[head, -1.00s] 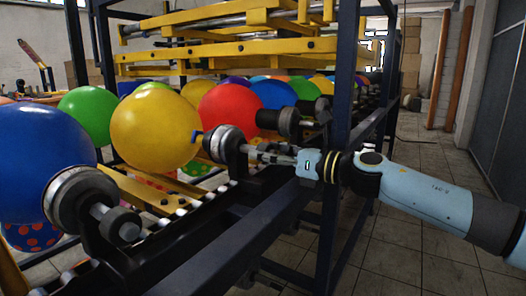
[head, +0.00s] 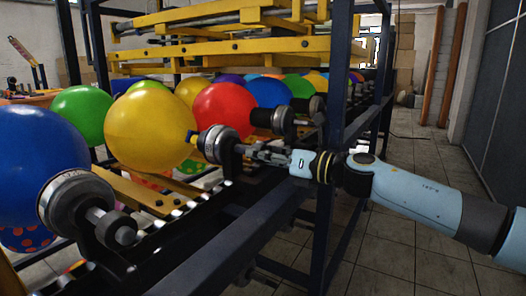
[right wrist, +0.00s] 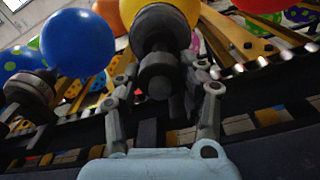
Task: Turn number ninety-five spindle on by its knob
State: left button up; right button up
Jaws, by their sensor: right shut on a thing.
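No number can be read on the spindle. My left gripper is not in view.
Another spindle (head: 88,207) stands at the near left beside a blue balloon (head: 38,150). A further spindle (head: 284,119) is beyond, near the red balloon (head: 224,111). A dark blue frame post (head: 342,65) rises close behind my right wrist. Tiled floor at the right is clear.

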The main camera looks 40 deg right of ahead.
jog(key=m+p, duration=0.2)
jog(key=m, duration=0.1)
jog(key=m+p, duration=0.1)
jog(key=shift+r, duration=0.25)
jog(key=m+p, duration=0.4)
jog(key=m, duration=0.1)
jog(key=m+p, duration=0.4)
jog(key=m, duration=0.1)
jog(key=shift+f+m+p, duration=0.15)
jog(key=shift+m+p, duration=0.5)
jog(key=shift+m, duration=0.35)
jog(key=shift+f, duration=0.1)
jog(key=o, duration=1.2)
jog(key=shift+s, duration=0.1)
